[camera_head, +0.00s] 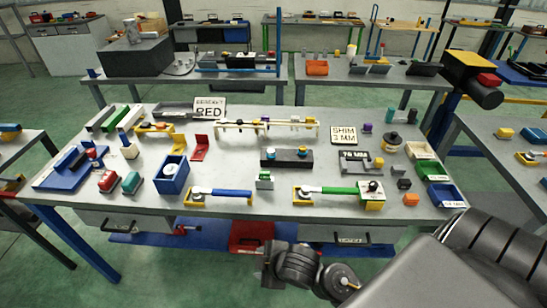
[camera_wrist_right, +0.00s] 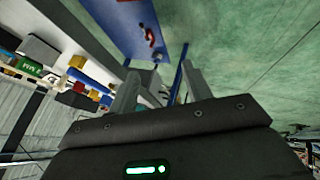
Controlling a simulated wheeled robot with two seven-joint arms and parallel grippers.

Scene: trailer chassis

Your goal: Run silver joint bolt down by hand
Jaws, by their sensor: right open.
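I cannot pick out the silver joint bolt with certainty. A black block (camera_head: 275,158) with a blue knob and a yellow-topped part lies mid-table. A cream chassis frame (camera_head: 240,125) stands behind it. My right gripper (camera_head: 268,262) is low in front of the table's front edge, away from these parts. In the right wrist view its two fingers (camera_wrist_right: 160,88) are apart, with nothing seen held between them. My left gripper is out of view.
The grey worktable (camera_head: 230,170) carries a blue box (camera_head: 172,176), a blue-handled tool (camera_head: 222,192), signs and coloured bins (camera_head: 446,195) at right. Drawers (camera_head: 350,234) hang under its front edge. More benches stand behind and at both sides.

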